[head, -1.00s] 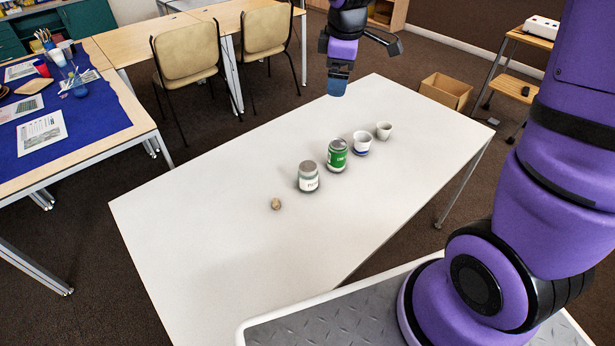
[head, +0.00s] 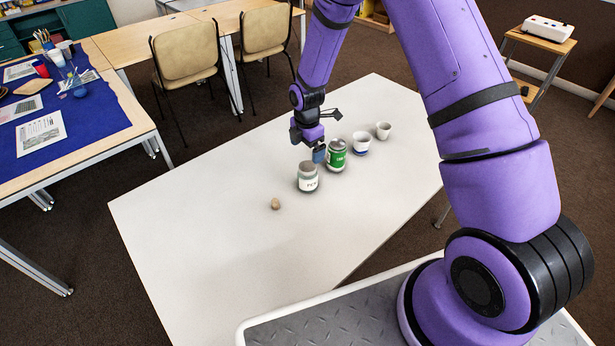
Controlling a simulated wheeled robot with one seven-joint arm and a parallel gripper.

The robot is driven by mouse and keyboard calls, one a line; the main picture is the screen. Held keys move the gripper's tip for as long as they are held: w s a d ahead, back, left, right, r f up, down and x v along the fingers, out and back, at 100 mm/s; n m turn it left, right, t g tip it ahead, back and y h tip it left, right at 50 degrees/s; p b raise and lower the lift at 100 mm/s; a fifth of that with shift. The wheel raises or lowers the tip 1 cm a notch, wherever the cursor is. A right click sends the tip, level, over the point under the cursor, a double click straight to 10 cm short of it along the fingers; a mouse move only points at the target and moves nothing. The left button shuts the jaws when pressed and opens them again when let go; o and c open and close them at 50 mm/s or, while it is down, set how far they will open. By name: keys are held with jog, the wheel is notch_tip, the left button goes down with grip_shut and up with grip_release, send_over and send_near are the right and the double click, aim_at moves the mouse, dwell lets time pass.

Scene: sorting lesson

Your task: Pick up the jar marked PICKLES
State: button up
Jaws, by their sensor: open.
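A grey-lidded jar (head: 308,178) with a white label stands upright on the white table (head: 210,230). Its dark lettering is too small to read with certainty. My gripper (head: 318,155) is open just behind the jar, slightly to its right and close to its lid. Whether it touches the jar cannot be told. A green can-like container (head: 337,155) stands just right of the jar, close to my gripper.
A small tan lump (head: 276,204) lies left of the jar. The table's front left is clear.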

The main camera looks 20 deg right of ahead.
aim_at(308, 166)
notch_tip(308, 166, down, 11)
jog(key=shift+s+d+r, duration=0.1)
jog(key=shift+r, duration=0.1)
dwell(0.4)
jog(key=c, duration=1.1)
jog(key=shift+r, duration=0.1)
